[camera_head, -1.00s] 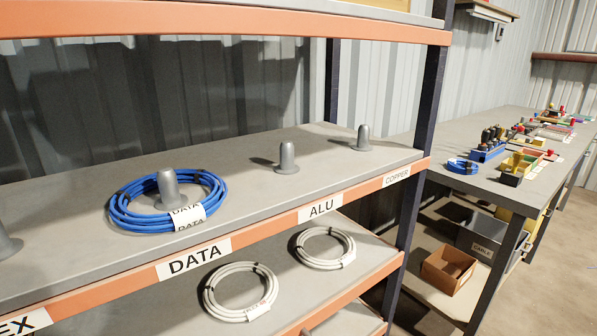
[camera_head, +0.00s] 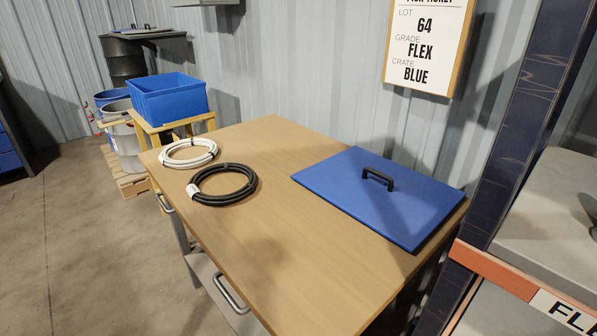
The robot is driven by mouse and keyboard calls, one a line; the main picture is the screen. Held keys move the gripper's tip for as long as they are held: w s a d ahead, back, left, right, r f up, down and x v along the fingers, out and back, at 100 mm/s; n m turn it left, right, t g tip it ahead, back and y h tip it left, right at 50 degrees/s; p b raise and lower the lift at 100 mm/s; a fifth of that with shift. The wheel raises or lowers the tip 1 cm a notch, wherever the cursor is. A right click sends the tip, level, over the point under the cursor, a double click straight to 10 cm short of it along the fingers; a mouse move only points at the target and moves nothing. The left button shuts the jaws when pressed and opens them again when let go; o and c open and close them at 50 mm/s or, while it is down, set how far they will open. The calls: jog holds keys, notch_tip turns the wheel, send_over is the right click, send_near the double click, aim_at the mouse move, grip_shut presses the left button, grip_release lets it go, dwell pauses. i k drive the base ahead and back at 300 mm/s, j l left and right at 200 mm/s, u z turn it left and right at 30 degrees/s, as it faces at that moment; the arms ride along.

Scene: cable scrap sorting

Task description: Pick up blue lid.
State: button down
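The blue lid (camera_head: 345,196) is a flat rectangular panel with a black bar handle (camera_head: 377,178) near its middle. It lies flat on the right part of the wooden table (camera_head: 265,235), near the wall. Nothing lies on it or covers it. My gripper is not in view.
A white cable coil (camera_head: 188,153) and a black one (camera_head: 222,186) lie on the table's left part. A blue crate (camera_head: 168,100) sits on a wooden stand beyond the table. A sign (camera_head: 430,45) reads lot 64, FLEX, BLUE. A shelf post (camera_head: 520,130) stands close at right.

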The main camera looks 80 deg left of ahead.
aim_at(404, 204)
jog(key=u, duration=2.95)
jog(key=z, duration=1.4)
jog(key=i+j+u, duration=0.1)
jog(key=i+j, duration=0.2)
jog(key=j, duration=0.15)
jog(key=i+j+u, duration=0.1)
jog(key=i+j, duration=0.2)
jog(key=i+j+u, duration=0.1)
jog(key=i+j, duration=0.15)
jog(key=i, duration=0.15)
jog(key=i+j+u, duration=0.1)
jog(key=i, duration=0.25)
jog(key=j, duration=0.1)
